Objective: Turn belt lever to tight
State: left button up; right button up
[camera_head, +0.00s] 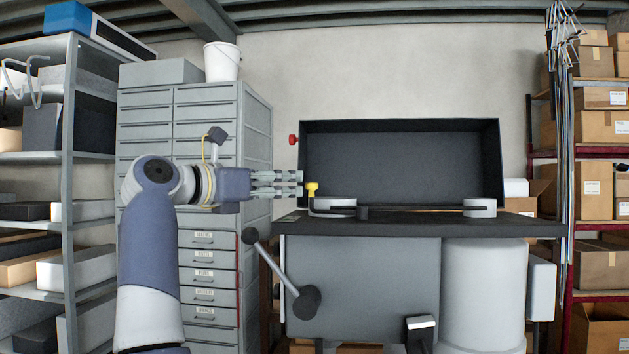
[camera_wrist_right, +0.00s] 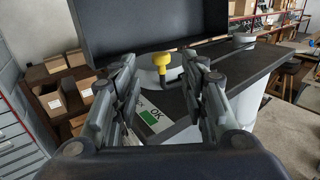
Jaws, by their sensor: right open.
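A yellow knob (camera_head: 312,188) stands at the left end of the dark machine top, by a white round pulley (camera_head: 333,206). In the right wrist view the yellow knob (camera_wrist_right: 149,65) sits on a dark bent rod between and beyond my fingers. My right gripper (camera_head: 300,183) is open and empty, its fingertips just left of the knob in the head view; I cannot tell whether they touch it. A dark lever (camera_head: 275,265) with a ball end slants down across the machine's left front. Which one is the belt lever is not marked. My left gripper is not in view.
A dark open hood (camera_head: 400,160) stands behind the pulleys. A second pulley (camera_head: 480,207) is at the right. A red knob (camera_head: 293,139) is beside the hood. A drawer cabinet (camera_head: 205,110) stands behind my arm.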

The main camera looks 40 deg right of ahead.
aim_at(307, 184)
jog(key=d+p, duration=0.2)
jog(key=d, duration=0.6)
jog(key=shift+w+d+p, duration=0.1)
jog(key=shift+w+p, duration=0.05)
jog(key=shift+p, duration=0.2)
jog(key=shift+d, duration=0.3)
jog(key=shift+w, duration=0.1)
grip_shut()
